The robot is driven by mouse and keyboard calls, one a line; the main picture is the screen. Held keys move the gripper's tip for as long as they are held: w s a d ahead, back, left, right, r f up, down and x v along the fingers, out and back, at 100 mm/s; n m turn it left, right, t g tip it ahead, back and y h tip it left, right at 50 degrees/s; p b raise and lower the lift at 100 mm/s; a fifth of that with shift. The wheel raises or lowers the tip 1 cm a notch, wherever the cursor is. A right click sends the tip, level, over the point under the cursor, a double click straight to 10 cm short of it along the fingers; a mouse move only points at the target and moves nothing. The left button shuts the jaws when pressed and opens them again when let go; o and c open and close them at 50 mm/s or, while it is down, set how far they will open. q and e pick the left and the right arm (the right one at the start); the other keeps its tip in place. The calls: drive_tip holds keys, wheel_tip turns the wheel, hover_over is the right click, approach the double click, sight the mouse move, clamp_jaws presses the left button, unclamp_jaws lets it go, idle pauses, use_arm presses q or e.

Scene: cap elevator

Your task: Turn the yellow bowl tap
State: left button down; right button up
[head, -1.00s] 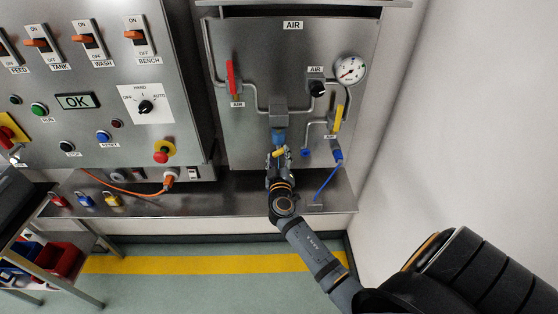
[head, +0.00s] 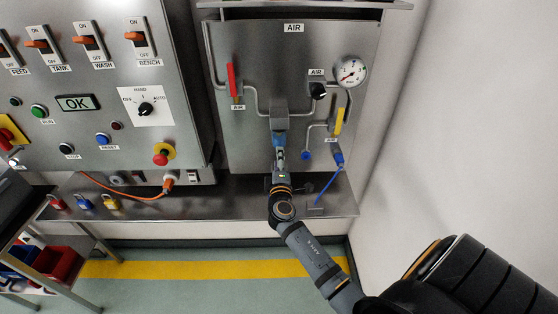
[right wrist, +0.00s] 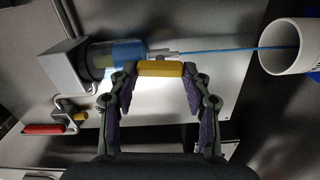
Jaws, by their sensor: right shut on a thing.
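The yellow bowl tap (right wrist: 161,68) sits under the blue filter bowl (right wrist: 127,53) on the AIR panel. In the right wrist view my right gripper (right wrist: 161,72) has one finger at each end of the tap's bar and is shut on it. In the head view my right gripper (head: 279,162) is just below the blue bowl (head: 279,137), and the tap is mostly hidden by the gripper. My left gripper is not in view.
A red lever (head: 231,80), a yellow lever (head: 339,121) and a pressure gauge (head: 350,71) are on the AIR panel. A thin blue tube leads toward a white cup (right wrist: 293,47). A steel ledge (head: 230,204) lies below; a white wall is at the right.

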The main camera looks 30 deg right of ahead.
drive_tip(key=shift+n, duration=0.6)
drive_tip(key=shift+f, duration=0.1)
drive_tip(key=o, duration=1.2)
drive_tip(key=shift+c, duration=0.2)
drive_tip(key=v, duration=1.2)
